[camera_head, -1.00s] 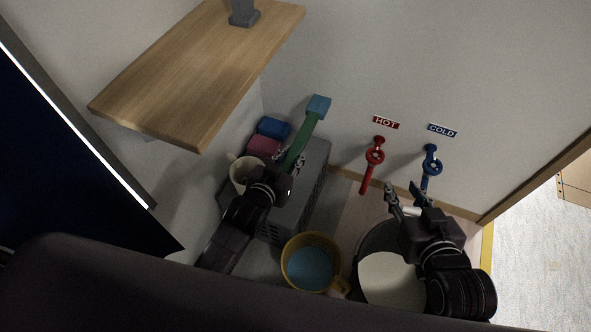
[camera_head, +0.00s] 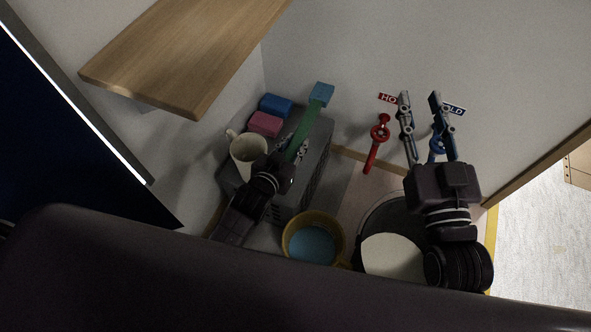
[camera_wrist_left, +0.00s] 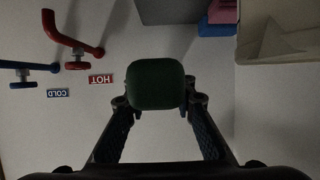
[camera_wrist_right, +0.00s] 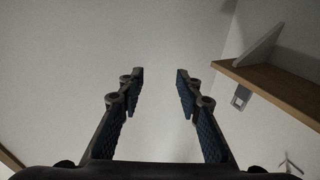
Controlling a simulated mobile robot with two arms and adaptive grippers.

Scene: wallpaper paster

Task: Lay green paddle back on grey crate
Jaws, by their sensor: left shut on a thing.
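The green paddle (camera_head: 303,131) has a green handle and a blue block-like head, tilted up toward the wall. My left gripper (camera_head: 297,151) is shut on its handle, over the grey crate (camera_head: 313,182). Whether the paddle touches the crate is hard to tell. In the left wrist view the handle's green end (camera_wrist_left: 156,84) sits between the fingertips, and a grey box surface, likely the crate (camera_wrist_left: 168,10), shows at the top. My right gripper (camera_head: 420,98) is open and empty, its fingers pointing at the wall by the labels; the right wrist view shows the gap (camera_wrist_right: 159,72).
On the crate are a white mug (camera_head: 247,153), a pink block (camera_head: 265,123) and a blue block (camera_head: 276,105). A yellow bucket (camera_head: 291,227) with blue contents stands in front. Red (camera_head: 372,158) and blue (camera_head: 437,147) valves are on the wall. A wooden shelf (camera_head: 180,55) overhangs at left.

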